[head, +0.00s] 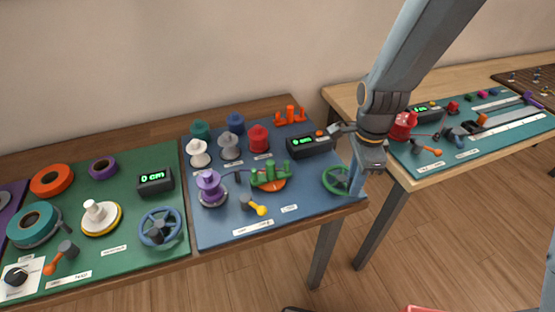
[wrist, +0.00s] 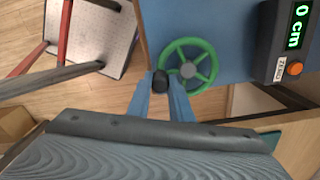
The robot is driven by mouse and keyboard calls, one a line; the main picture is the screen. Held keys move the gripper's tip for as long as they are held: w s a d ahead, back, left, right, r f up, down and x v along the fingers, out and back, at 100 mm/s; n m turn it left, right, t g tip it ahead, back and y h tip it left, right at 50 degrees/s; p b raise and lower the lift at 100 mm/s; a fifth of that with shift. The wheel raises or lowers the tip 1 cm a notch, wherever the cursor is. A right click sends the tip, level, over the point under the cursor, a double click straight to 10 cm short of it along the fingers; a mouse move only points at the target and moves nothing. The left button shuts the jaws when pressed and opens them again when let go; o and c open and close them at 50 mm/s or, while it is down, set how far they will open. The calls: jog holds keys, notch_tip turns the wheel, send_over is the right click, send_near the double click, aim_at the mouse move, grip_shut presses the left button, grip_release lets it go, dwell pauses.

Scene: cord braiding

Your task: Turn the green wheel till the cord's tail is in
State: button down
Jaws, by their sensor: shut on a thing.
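The green wheel (head: 337,180) stands at the right front corner of the blue board (head: 222,232). In the wrist view the wheel (wrist: 188,70) has a green rim, spokes and a black knob (wrist: 160,82) at its lower left. My gripper (head: 357,188) is at the wheel's right side, and its blue fingers (wrist: 171,92) are shut on the black knob. The counter (head: 310,144) behind the wheel reads 0 cm, also in the wrist view (wrist: 292,40). I cannot make out the cord's tail in either view.
Left of the wheel stand a green braider on an orange disc (head: 270,180), a purple spool (head: 211,188) and a yellow-handled lever (head: 255,206). A green board (head: 115,262) with a blue wheel (head: 159,229) lies further left. A second table stands right, across a gap.

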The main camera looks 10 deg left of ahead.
jog(key=p, duration=0.4)
jog(key=shift+r, duration=0.35)
jog(key=p, duration=0.4)
jog(key=shift+f, duration=0.1)
jog(key=shift+a+f+p, duration=0.1)
jog(key=shift+f+p, duration=0.05)
jog(key=shift+p, duration=0.35)
